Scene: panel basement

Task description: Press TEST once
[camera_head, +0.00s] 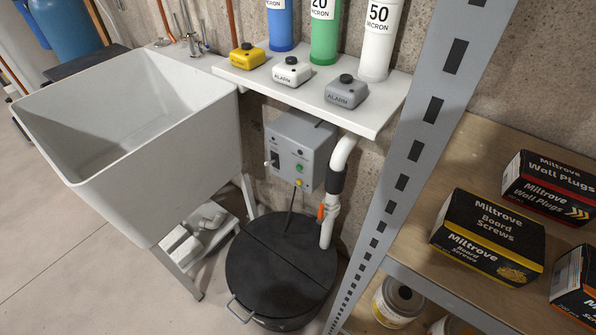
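A grey control panel (291,138) is fixed to the wall under the white shelf, at the middle of the head view. Its front carries a lever switch (273,162) on the left, a green button or lamp (300,168) and a yellow one (298,183) below it. Small dark details sit above them. The panel's labels are too small to read, so I cannot tell which control is TEST. Neither of my grippers is in view.
A white shelf (385,118) above the panel holds yellow (247,56), white (291,71) and grey (346,92) alarm boxes. A deep sink (190,190) stands left, a perforated rack post (415,150) right. A white pipe (329,215) and black-lidded pit (280,270) lie below.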

